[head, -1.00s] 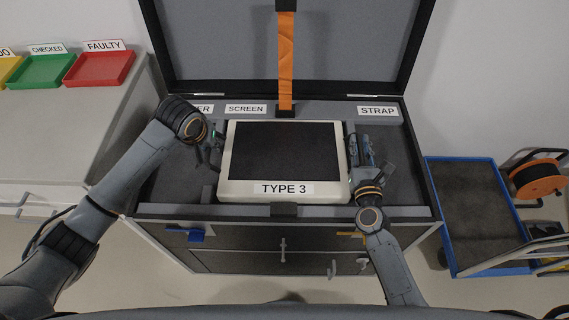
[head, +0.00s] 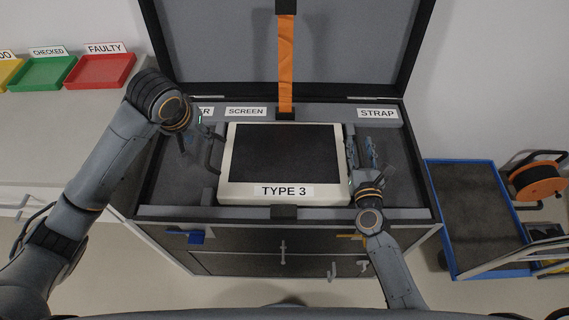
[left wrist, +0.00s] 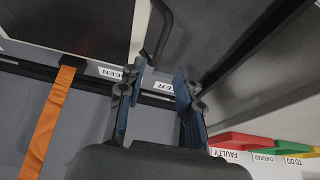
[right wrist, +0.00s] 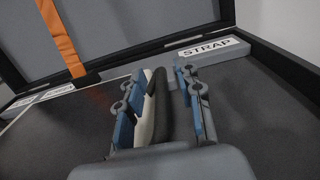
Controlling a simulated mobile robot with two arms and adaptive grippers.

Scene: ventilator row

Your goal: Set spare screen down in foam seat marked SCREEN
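The spare screen (head: 286,152), a cream-framed dark panel labelled TYPE 3, lies face up in the open case, just in front of the SCREEN label (head: 245,112). It lies level between grey foam blocks; its underside and the seat floor are hidden. My left gripper (head: 196,142) is open and empty, to the left of the screen. The screen's dark left handle (left wrist: 158,30) shows clear beyond its fingers in the left wrist view. My right gripper (head: 364,158) is at the screen's right side. In the right wrist view its fingers stand apart, with the dark right handle (right wrist: 159,105) between them.
The case lid (head: 345,45) stands open behind, with an orange strap (head: 286,65) hanging down it. The STRAP label (head: 377,113) is at the back right. A counter with green (head: 42,72) and red (head: 100,70) trays is left; a blue-edged cart (head: 475,215) is right.

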